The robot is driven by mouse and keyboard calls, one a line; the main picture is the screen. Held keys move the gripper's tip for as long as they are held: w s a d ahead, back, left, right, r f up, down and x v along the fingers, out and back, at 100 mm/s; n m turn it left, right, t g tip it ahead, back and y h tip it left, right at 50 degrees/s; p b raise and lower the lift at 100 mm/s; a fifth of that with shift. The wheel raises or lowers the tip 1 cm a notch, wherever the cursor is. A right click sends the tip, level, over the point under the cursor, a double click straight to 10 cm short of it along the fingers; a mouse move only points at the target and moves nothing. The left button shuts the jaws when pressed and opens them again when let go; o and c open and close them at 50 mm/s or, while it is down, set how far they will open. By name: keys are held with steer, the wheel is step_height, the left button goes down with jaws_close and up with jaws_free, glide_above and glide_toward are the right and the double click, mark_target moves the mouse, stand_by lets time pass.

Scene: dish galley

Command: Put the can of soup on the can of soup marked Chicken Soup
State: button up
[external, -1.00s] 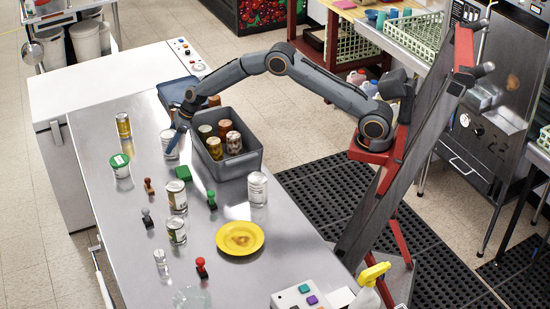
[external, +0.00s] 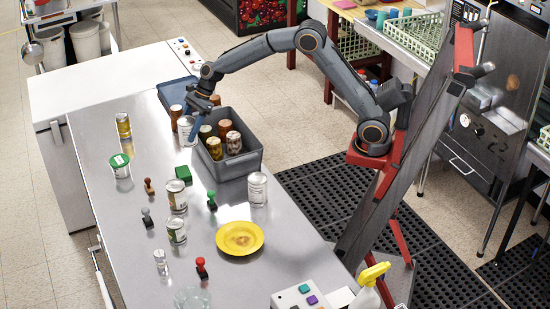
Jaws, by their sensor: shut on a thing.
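My gripper (external: 190,130) is shut on a white and silver can of soup (external: 185,127), partly hidden by the fingers. It holds the can upright by the far left corner of the grey crate; the gap to the table is hard to judge. The labels are too small to read, so I cannot tell which is marked Chicken Soup.
The grey crate (external: 247,163) holds several cans. A brown can (external: 177,117) stands behind the held can.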

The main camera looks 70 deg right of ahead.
steer(key=s+a+r+n+g+y, duration=0.1)
steer(key=s+a+r+n, duration=0.1)
steer(key=s, duration=0.6)
steer(key=s+a+r+n+g, duration=0.1)
steer(key=s+a+r+n, duration=0.15)
steer(key=s, duration=0.55)
steer(key=r+n+g+p, duration=0.1)
steer(key=n+g, duration=0.2)
steer(key=n, duration=0.2)
glide_above(257, 178)
steer(key=shift+s+f+p, duration=0.1)
steer(key=shift+f+p, duration=0.6)
steer(key=shift+f, duration=3.95)
steer(key=shift+f, duration=0.2)
steer(key=o, duration=1.6)
steer(key=shift+c, duration=0.2)
steer(key=shift+r, duration=0.1)
